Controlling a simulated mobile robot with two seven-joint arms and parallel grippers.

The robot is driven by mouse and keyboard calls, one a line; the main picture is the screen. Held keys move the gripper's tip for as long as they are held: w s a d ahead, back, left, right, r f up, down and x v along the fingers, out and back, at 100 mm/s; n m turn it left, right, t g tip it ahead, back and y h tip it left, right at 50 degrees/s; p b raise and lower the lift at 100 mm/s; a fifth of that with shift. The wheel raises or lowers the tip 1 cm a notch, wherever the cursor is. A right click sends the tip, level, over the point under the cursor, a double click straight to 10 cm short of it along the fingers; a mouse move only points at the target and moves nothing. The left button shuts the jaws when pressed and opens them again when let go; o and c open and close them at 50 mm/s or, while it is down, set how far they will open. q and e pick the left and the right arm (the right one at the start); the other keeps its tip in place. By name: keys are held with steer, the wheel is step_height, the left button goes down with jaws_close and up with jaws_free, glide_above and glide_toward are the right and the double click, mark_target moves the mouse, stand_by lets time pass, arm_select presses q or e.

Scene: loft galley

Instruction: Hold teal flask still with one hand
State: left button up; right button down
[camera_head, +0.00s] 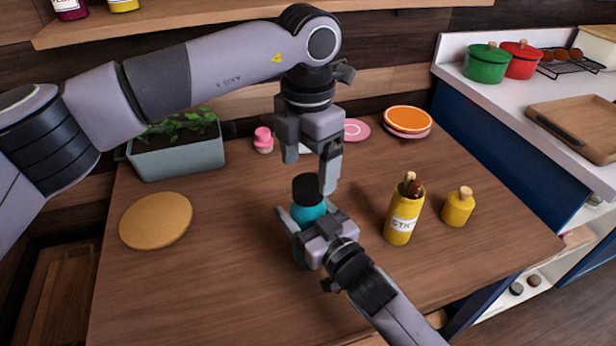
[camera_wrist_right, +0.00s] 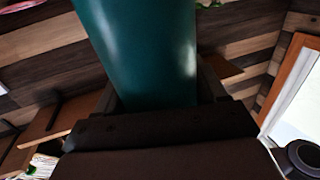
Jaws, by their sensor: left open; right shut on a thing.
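The teal flask (camera_head: 309,213) with a black cap (camera_head: 307,188) stands upright on the wooden counter, near the middle in the head view. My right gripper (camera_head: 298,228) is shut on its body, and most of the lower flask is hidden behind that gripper. In the right wrist view the teal body (camera_wrist_right: 145,50) fills the upper middle, between the fingers. My left gripper (camera_head: 309,175) is open, pointing down above and around the level of the cap. Whether its fingers touch the cap cannot be told.
A yellow utensil holder (camera_head: 401,220) and a yellow corked jar (camera_head: 458,207) stand to the right. A round tan board (camera_head: 156,220) lies at left, a planter (camera_head: 177,155) behind it. A pink jar (camera_head: 263,140) and orange-topped plates (camera_head: 407,120) are at the back. The front left counter is clear.

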arm_select(q)
step_height(320, 180, up, 8)
stand_by(0.4)
arm_select(e)
jaws_free()
steer(key=shift+s, duration=0.1)
arm_select(q)
steer(key=shift+f, duration=0.15)
arm_select(e)
steer(key=v, duration=0.7)
steer(key=shift+f, duration=0.1)
steer(key=shift+d, duration=0.1)
